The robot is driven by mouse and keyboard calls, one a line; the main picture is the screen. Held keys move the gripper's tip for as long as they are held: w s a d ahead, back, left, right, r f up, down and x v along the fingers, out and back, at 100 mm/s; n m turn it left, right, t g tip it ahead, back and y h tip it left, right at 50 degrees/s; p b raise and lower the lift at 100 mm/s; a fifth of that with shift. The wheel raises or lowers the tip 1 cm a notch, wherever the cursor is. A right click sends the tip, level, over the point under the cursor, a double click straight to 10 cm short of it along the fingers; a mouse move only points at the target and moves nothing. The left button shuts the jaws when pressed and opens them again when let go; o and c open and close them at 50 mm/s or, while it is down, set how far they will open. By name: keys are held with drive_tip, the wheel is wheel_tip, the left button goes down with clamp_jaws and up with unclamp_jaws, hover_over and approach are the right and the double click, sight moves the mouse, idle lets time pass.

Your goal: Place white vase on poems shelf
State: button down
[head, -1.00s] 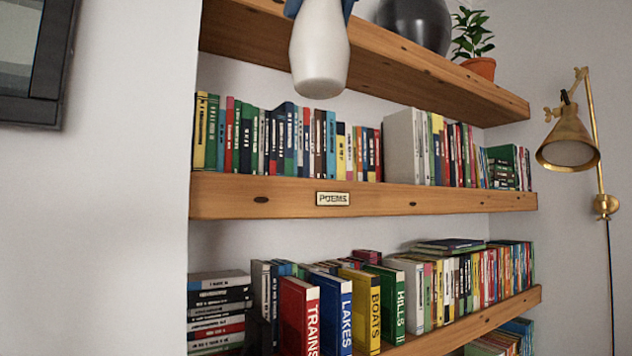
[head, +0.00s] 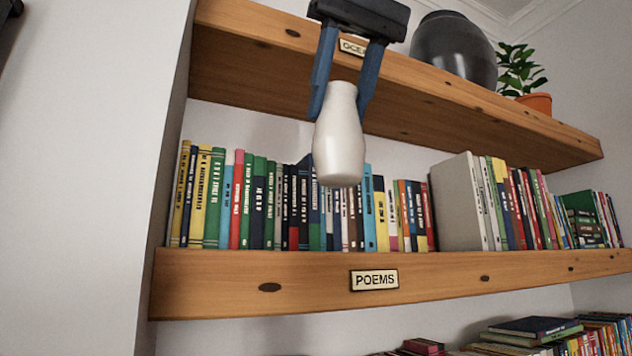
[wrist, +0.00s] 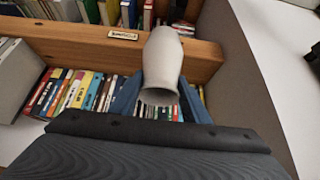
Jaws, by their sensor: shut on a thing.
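The white vase (head: 340,140) hangs upright in my gripper (head: 341,98), whose two blue fingers close on its upper part. In the head view it is in front of the row of books, above the poems shelf (head: 220,285) and apart from it. The shelf carries a "POEMS" plate (head: 374,280) below and slightly right of the vase. In the wrist view the vase (wrist: 162,65) sits between the blue fingers, with its open mouth toward the camera.
Several upright books (head: 260,205) fill the poems shelf behind its front edge. An upper shelf (head: 470,115) holds a dark round vase (head: 453,48) and a potted plant (head: 522,75). A wall (head: 80,180) stands at the left.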

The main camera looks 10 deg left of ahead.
drive_tip(key=w+a+p, duration=0.5)
drive_tip(key=w+a, duration=0.3)
drive_tip(key=w, duration=0.3)
wheel_tip(320, 180, down, 8)
drive_tip(key=w, duration=0.1)
drive_tip(key=shift+w+a+r, duration=0.15)
drive_tip(key=shift+w+a, duration=0.2)
drive_tip(key=c, duration=1.2)
unclamp_jaws()
drive_tip(key=shift+o, duration=1)
drive_tip(key=shift+w+a, duration=0.1)
